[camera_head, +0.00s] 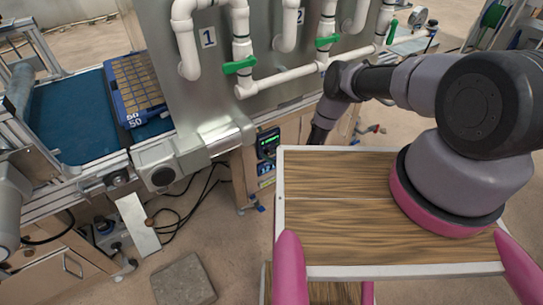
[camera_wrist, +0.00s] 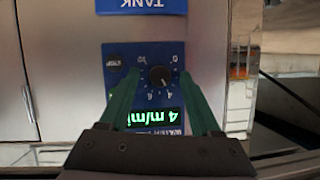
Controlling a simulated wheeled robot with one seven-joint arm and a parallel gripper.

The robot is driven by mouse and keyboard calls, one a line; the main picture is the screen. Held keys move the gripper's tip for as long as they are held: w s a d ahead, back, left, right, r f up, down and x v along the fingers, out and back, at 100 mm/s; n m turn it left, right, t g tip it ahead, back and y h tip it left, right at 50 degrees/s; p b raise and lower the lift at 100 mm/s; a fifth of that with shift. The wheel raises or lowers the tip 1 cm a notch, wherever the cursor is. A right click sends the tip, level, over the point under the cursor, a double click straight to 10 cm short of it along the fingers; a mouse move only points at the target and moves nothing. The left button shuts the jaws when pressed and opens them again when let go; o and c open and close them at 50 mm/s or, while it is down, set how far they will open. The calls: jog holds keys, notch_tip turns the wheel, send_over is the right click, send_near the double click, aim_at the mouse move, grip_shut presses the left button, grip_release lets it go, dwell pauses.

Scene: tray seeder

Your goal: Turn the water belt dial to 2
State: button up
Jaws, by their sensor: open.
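A blue control panel (camera_wrist: 112,75) shows upside down in the wrist view, with a round black dial (camera_wrist: 160,76) and printed numbers around it. Its green display (camera_wrist: 153,117) reads about "4 m/min". My gripper (camera_wrist: 159,74) is open, with one green finger on each side of the dial. I cannot tell whether the fingers touch it. The panel's lower lettering is partly hidden by my gripper, so the belt name is not readable. In the head view the panel (camera_head: 268,143) is small, on the front of the machine, left of my arm's dark end.
A blue "TANK" label (camera_wrist: 145,4) is at the wrist view's top edge. White pipes (camera_head: 275,78) with green valve handles run above the panel. A blue belt (camera_head: 75,120) carries a seed tray (camera_head: 136,86) at left. A wood-topped surface (camera_head: 340,205) lies near me.

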jog(key=shift+c, duration=0.3)
grip_shut()
jog(key=shift+n+h, duration=0.3)
jog(key=n, duration=0.1)
jog(key=n+t+h, duration=0.1)
jog(key=n, duration=0.1)
jog(key=shift+s+a+h, duration=0.2)
jog(key=shift+a+h, duration=0.05)
jog(key=shift+h, duration=0.05)
jog(key=n+t+h, duration=0.1)
jog(key=n+t, duration=0.1)
jog(key=n, duration=0.1)
jog(key=shift+a+h, duration=0.1)
jog(key=shift+h, duration=0.2)
jog(key=shift+n, duration=0.4)
jog(key=shift+o, duration=0.3)
grip_release()
